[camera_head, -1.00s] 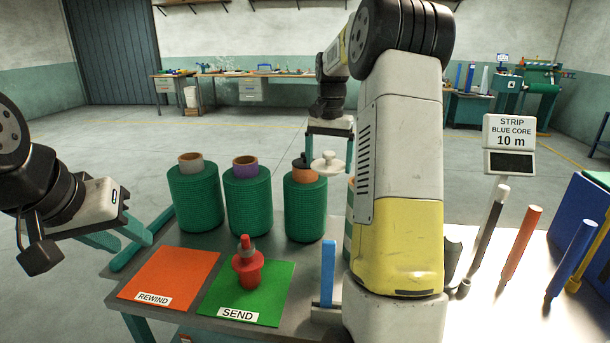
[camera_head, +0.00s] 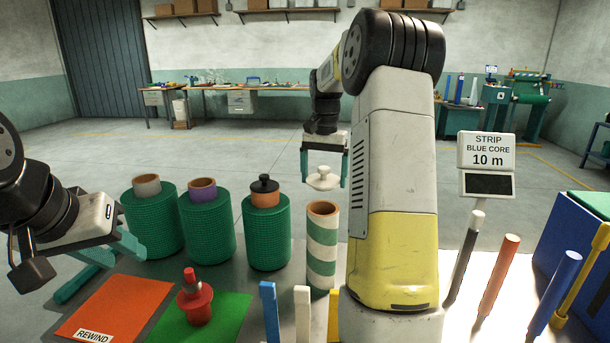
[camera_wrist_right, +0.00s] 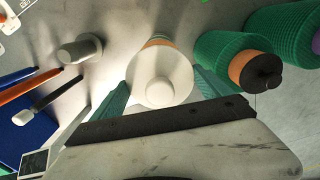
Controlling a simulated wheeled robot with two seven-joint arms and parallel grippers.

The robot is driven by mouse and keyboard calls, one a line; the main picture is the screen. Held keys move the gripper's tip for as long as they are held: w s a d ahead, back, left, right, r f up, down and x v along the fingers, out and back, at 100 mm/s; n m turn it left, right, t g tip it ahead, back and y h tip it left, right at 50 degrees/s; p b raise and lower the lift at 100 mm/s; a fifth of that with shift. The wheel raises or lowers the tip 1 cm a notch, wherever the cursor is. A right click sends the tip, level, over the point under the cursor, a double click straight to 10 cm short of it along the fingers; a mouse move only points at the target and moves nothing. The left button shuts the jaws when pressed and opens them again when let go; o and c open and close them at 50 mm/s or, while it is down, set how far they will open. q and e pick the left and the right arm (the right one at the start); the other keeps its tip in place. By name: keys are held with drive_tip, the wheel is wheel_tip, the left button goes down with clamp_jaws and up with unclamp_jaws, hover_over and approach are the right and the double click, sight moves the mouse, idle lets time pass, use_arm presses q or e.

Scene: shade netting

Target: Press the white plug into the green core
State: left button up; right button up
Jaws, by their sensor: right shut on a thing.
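My right gripper (camera_head: 324,181) is shut on the white plug (camera_head: 323,178), a round disc with a small knob. It holds the plug upright, above and apart from the green-and-white striped core (camera_head: 322,262), which stands open-topped with a brown inside. In the right wrist view the plug (camera_wrist_right: 160,82) sits between the two teal fingers and covers most of the tube below it, so exact alignment is hard to tell. My left gripper (camera_head: 124,256) is open and empty at the left, near the table's edge.
Green rolls with grey (camera_head: 146,185), purple (camera_head: 202,190) and orange cores stand left of the striped core; a black plug (camera_head: 264,184) caps the orange one. Upright blue, white and yellow bars stand in front.

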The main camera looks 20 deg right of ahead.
wheel_tip(320, 180, down, 6)
idle(0.6)
drive_tip(key=shift+f, duration=0.9)
idle(2.2)
idle(0.6)
drive_tip(key=o, duration=1.1)
drive_tip(key=shift+r, duration=3.55)
clamp_jaws()
